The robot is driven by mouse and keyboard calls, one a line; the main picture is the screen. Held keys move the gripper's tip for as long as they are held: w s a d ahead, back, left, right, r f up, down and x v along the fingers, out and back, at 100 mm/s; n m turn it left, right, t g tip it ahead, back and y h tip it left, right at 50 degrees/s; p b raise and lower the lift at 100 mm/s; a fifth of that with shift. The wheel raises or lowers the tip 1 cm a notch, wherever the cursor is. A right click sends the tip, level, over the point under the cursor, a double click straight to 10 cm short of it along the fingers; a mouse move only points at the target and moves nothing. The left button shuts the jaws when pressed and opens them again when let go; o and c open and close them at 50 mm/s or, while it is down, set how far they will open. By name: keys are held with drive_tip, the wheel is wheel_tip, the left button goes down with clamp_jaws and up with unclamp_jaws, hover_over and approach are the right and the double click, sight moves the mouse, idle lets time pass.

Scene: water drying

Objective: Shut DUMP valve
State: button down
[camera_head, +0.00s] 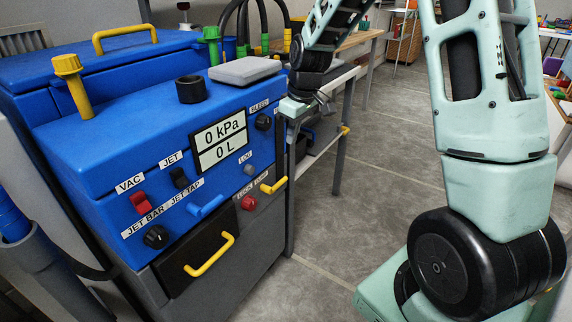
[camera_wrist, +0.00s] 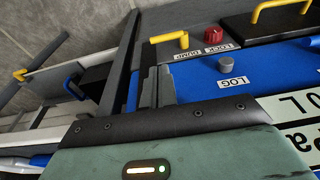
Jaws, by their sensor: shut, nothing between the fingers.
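The DUMP valve is a yellow lever handle (camera_head: 273,185) low on the right side of the blue machine's front, beside its DUMP label. In the head view it slants up to the right. In the wrist view the same yellow lever (camera_wrist: 169,37) lies nearly level above the DUMP label. My gripper (camera_head: 293,108) is at the machine's upper right corner, above the lever and apart from it. In the wrist view its two grey fingers (camera_wrist: 157,82) are together with nothing held, pointing toward the lever. Its fingertips are hard to make out in the head view.
A red LOCK knob (camera_head: 249,203) sits left of the lever, and a grey LOG button (camera_head: 249,169) is above. A black drawer (camera_head: 195,250) with a yellow handle is lower left. A bench (camera_head: 338,105) stands right of the machine. Grey floor (camera_head: 390,150) is clear.

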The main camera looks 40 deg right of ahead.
sight(283, 180)
drive_tip(key=f+b, duration=0.1)
drive_tip(key=f, duration=0.3)
drive_tip(key=w+f+b, duration=0.1)
drive_tip(key=f+b, duration=0.1)
drive_tip(key=f, duration=0.3)
drive_tip(key=w+a+f+b, duration=0.1)
drive_tip(key=f, duration=0.3)
drive_tip(key=shift+w+f+b, duration=0.2)
drive_tip(key=shift+f+b, duration=0.15)
drive_tip(key=shift+d+p, duration=0.1)
drive_tip(key=shift+p, duration=0.2)
